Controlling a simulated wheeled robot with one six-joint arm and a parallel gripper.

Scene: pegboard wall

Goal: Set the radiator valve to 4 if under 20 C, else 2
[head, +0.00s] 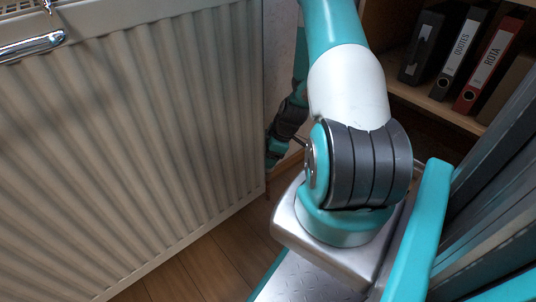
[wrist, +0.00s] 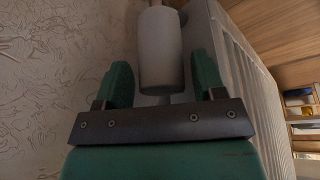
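The radiator valve (wrist: 160,32) shows in the wrist view as a plain pale cylinder. No numbers or setting mark can be read on it. My gripper (wrist: 161,62) is open, with one teal finger on each side of the cylinder. A narrow gap shows beside each finger, so neither seems to touch it. The white ribbed radiator (head: 130,140) fills the left of the head view, and its edge (wrist: 235,60) runs along the right of the valve in the wrist view. The valve is hidden behind my arm in the head view. No thermometer or temperature reading is in view.
A chrome bar (head: 30,46) crosses the radiator's top left. A wooden shelf (head: 440,108) with binders, one red marked ROTA (head: 490,65), stands at the right. A textured pale wall (wrist: 45,80) lies left in the wrist view. Wooden floor (head: 205,268) shows below the radiator.

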